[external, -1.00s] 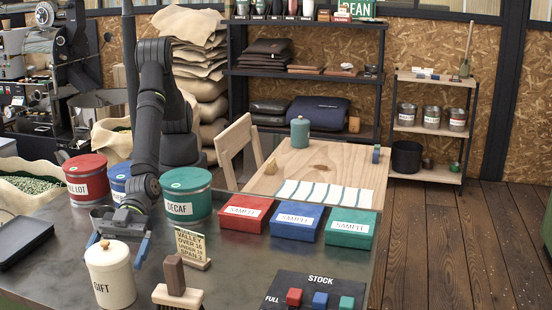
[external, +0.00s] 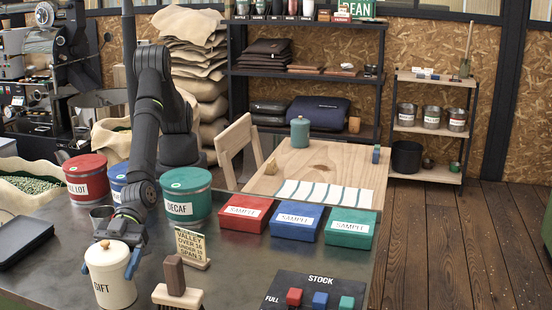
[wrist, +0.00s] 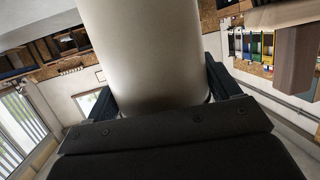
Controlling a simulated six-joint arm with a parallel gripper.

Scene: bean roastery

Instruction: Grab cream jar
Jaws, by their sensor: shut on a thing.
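The cream jar (external: 112,282) stands upright on the dark worktop at the front left, with a cream lid, a round wooden knob and a label reading "GIFT". My gripper (external: 108,268) is low at the jar's upper body, its blue fingers on either side, shut on it. In the wrist view the jar (wrist: 145,50) fills the upper middle, between the two fingers of my gripper (wrist: 160,95). The jar's far side is hidden from the external camera.
A brush with a wooden handle (external: 175,278) and a sign (external: 190,246) stand right of the jar. Red (external: 86,178) and green (external: 186,198) tins stand behind. A black tablet (external: 18,243) lies left. A stock board (external: 312,290) is at front right.

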